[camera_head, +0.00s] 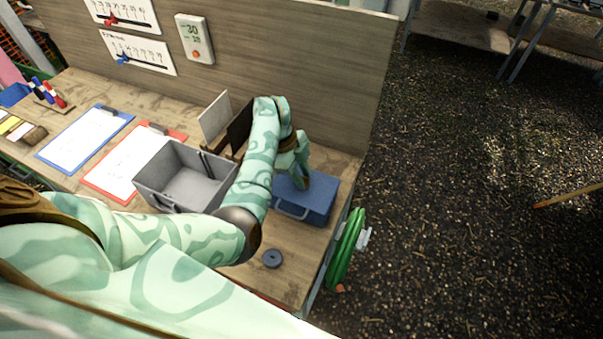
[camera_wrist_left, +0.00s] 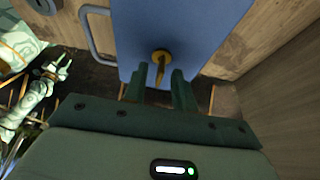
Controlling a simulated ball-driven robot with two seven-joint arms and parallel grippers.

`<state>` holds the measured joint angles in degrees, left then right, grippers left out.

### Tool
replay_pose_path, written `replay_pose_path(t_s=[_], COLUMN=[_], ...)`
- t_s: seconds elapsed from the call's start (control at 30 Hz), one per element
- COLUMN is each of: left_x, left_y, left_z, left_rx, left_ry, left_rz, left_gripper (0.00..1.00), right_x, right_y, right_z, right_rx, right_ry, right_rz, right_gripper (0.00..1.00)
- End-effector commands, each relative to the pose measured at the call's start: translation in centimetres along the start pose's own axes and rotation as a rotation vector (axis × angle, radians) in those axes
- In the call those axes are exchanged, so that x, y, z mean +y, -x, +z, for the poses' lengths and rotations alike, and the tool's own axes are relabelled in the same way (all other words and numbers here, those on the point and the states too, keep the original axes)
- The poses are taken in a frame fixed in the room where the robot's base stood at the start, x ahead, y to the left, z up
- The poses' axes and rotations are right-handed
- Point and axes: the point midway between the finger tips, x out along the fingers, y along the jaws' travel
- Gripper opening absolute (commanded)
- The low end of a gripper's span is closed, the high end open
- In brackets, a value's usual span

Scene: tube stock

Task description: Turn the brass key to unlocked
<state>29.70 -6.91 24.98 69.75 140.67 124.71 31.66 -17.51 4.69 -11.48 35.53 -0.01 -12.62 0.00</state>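A blue box (camera_head: 318,202) with a grey handle stands at the right end of the bench. My left gripper (camera_head: 303,182) is over its top in the head view, and the arm hides part of the box. In the left wrist view the blue box (camera_wrist_left: 195,25) fills the upper middle. The brass key (camera_wrist_left: 161,62) sits in a round brass lock on its face. My left gripper's two dark green fingers (camera_wrist_left: 163,84) are apart, one on either side of the key, with a gap visible. My right gripper (camera_wrist_left: 62,68) shows small at the left of the wrist view; its fingers are too small to judge.
A grey open bin (camera_head: 165,178) stands left of the blue box, near a dark upright panel (camera_head: 239,127). A dark round puck (camera_head: 272,258) lies near the bench's front edge. The wooden back panel (camera_head: 310,80) rises behind.

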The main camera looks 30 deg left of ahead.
Motion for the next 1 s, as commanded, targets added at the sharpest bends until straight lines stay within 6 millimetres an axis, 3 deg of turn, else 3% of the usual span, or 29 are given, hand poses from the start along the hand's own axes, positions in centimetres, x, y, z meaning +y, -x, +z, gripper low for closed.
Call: replay_pose_path(t_s=[0.03, 0.13, 0.57, 1.0], left_x=[0.01, 0.02, 0.02, -0.20], left_y=[0.01, 0.01, -0.02, 0.02], left_z=[0.00, 0.00, -0.03, -0.10], left_rx=[0.000, 0.000, 0.002, 0.002], left_ry=[0.000, 0.000, -0.032, -0.318], left_rz=[0.000, 0.000, 0.016, 0.134], left_gripper=[0.27, 0.00, 0.00, 0.00], right_x=[0.00, 0.00, -0.07, -0.07], right_y=[0.01, 0.00, 0.03, 0.45], right_z=[-0.01, -0.02, -0.43, -0.59], right_rx=[0.000, 0.000, 0.005, 0.007], right_ry=[0.000, 0.000, -0.002, -0.002], right_rz=[0.000, 0.000, -0.001, -0.001], right_gripper=[0.36, 0.36, 0.36, 0.36])
